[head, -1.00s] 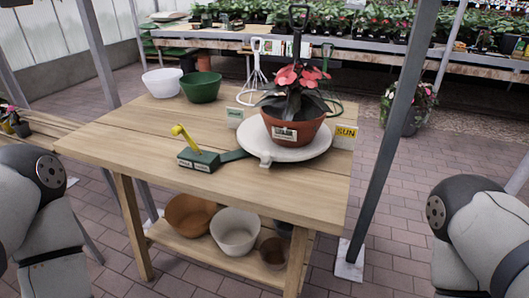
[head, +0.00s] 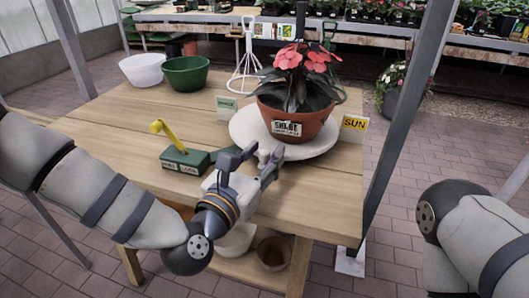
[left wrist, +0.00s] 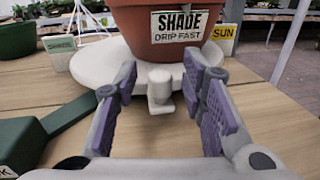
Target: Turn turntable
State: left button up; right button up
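The round white turntable (head: 240,128) stands at the right of the wooden table. A terracotta pot (head: 318,128) with a pink-flowered plant sits on it; its label reads SHADE DRIP FAST in the left wrist view. A small white knob (left wrist: 160,88) sticks out from the turntable's near edge. My left gripper (head: 263,156) is open at that edge, its purple-padded fingers on either side of the knob, with gaps between; the head view mostly hides the knob. A green box (head: 185,161) with a raised yellow lever (head: 160,129) stands to the left. My right gripper is out of view.
A yellow SUN sign (head: 354,123) stands right of the turntable and a green sign (head: 227,105) left of it. White (head: 142,69) and green (head: 187,73) bowls stand at the back left. A grey post (head: 404,110) rises right of the table. The left tabletop is mostly clear.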

pick_arm(q)
jog(key=shift+w+d, duration=0.2)
jog(key=shift+w, duration=0.2)
grip_shut()
jog(key=shift+a, duration=0.2)
